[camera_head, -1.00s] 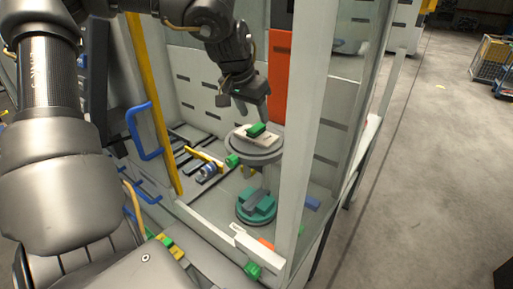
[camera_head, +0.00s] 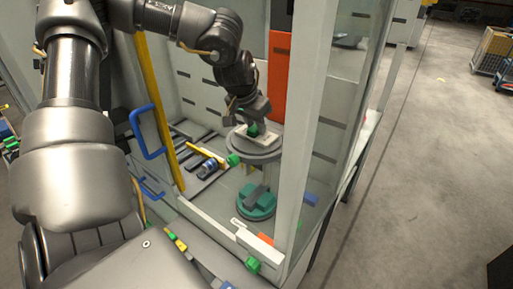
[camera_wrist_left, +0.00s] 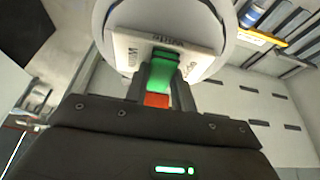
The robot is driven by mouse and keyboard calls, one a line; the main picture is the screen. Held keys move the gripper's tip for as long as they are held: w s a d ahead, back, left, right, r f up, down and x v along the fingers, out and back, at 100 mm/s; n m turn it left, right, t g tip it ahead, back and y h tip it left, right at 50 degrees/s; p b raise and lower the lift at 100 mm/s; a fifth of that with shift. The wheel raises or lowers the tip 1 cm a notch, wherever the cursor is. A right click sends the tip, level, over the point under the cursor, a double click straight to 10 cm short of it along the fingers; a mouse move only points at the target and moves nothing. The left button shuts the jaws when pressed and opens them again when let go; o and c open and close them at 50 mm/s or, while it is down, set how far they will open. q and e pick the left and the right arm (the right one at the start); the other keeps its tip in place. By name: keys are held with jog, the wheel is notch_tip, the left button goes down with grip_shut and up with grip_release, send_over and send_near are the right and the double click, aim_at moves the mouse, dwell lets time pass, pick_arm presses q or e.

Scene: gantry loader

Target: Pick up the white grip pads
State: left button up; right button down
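A flat white plate-like piece with dark lettering, seemingly the white grip pads (camera_wrist_left: 126,48), lies on a round grey pedestal top (camera_head: 262,152). It also shows in the head view (camera_head: 244,138). A green block (camera_wrist_left: 161,72) stands up from its middle. My left gripper (camera_head: 254,122) points down at it from above. In the left wrist view its dark fingers (camera_wrist_left: 163,82) flank the green block closely; whether they press on it is not clear. A small orange-red patch (camera_wrist_left: 157,100) shows between the fingers. My right gripper is not in view.
A teal round base (camera_head: 257,204) stands below the pedestal top. A yellow post (camera_head: 160,115) and a blue handle (camera_head: 146,132) are at the left, an orange-red panel (camera_head: 278,75) behind. A pale upright post (camera_head: 305,120) stands close on the right.

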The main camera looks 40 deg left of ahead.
pick_arm(q)
grip_shut()
jog(key=shift+r, duration=0.1)
jog(key=shift+w+r, duration=0.1)
jog(key=shift+r, duration=0.35)
notch_tip(320, 180, up, 17)
jog(key=b, duration=0.4)
jog(key=s+d+b, duration=0.2)
jog(key=s+b, duration=0.6)
jog(key=s, duration=1)
